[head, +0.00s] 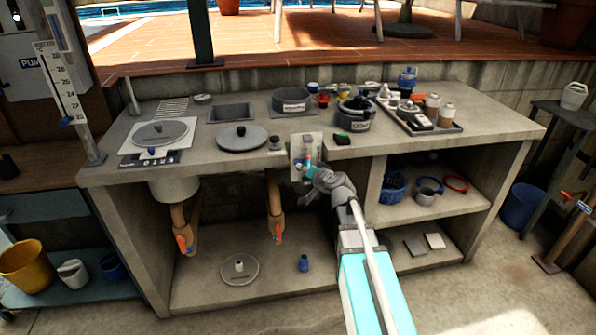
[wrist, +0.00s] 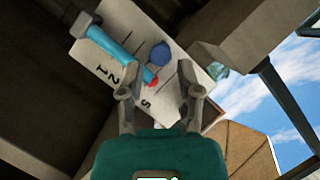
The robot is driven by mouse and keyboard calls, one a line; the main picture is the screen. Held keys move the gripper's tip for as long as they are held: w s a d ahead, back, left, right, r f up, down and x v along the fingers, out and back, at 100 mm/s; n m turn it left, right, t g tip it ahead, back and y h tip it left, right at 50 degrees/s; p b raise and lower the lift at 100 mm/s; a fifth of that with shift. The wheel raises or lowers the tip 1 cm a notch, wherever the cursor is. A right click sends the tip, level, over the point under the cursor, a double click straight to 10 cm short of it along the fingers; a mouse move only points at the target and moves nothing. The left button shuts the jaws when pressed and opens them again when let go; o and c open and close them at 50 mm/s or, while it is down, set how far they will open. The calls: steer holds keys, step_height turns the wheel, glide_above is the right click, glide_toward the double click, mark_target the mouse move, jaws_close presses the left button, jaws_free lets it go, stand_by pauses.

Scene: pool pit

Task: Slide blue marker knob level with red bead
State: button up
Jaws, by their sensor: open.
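A white gauge board (wrist: 183,80) with black tick marks and numbers fills the upper middle of the wrist view, tilted. A cyan tube (wrist: 118,47) lies along it. The red bead (wrist: 153,82) shows at the tube's lower end, close to my left fingertip. The round blue marker knob (wrist: 161,52) sits beside the tube, above and slightly right of the bead. My gripper (wrist: 160,92) is open and empty, its fingertips just below the knob and bead. In the head view the board (head: 295,147) stands at the counter's front edge, partly hidden by my gripper (head: 309,177).
The concrete counter (head: 350,152) carries a round lid (head: 241,138), a grey pot (head: 292,99) and a tray (head: 440,131) of bottles. A shelf holds a blue basket (head: 393,187). A tall scale (head: 62,85) stands at left.

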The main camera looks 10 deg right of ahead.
mark_target(299, 170)
steer(key=shift+b+x, duration=0.35)
steer(key=shift+x, duration=1.55)
steer(key=shift+c, duration=0.3)
jaws_close()
